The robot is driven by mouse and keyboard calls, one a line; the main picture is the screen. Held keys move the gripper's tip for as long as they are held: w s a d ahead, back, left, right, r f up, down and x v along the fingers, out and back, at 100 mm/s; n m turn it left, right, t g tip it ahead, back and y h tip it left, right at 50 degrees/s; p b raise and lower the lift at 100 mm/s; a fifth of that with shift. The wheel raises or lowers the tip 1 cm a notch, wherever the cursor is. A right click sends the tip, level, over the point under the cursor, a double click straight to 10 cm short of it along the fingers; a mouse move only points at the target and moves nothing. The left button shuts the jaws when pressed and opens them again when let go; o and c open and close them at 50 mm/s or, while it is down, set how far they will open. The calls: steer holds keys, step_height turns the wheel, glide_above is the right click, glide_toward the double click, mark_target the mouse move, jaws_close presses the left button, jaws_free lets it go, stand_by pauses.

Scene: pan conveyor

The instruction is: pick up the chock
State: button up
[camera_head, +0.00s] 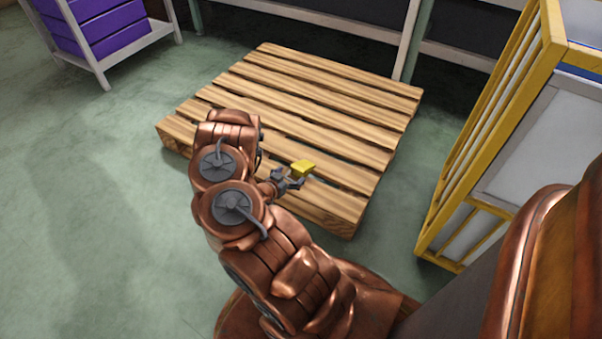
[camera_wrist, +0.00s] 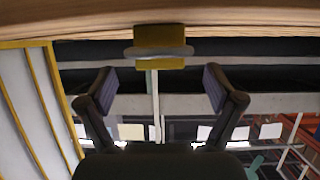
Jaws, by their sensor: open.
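The yellow chock (camera_head: 302,167) sits on the wooden pallet (camera_head: 355,140), near its front side in the head view. In the wrist view the chock (camera_wrist: 160,36) is at the top centre, against the wood, with a grey curved bar across it. My gripper (camera_head: 293,181) is right beside the chock in the head view. In the wrist view my gripper (camera_wrist: 160,84) has its two fingers spread wide and nothing between them. The chock lies centred between the fingers but beyond their tips.
A yellow-framed rack with white panels (camera_head: 500,140) stands right of the pallet. A white shelf with purple bins (camera_head: 105,22) is at the upper left. A grey-framed structure (camera_head: 410,40) runs behind the pallet. Green floor is clear on the left.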

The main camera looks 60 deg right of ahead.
mark_target(301, 167)
steer(key=b+x, duration=0.2)
steer(key=x, duration=0.4)
steer(key=shift+d+b, duration=0.15)
steer(key=shift+b, duration=0.2)
steer(key=shift+d, duration=0.65)
steer(key=c, duration=1.5)
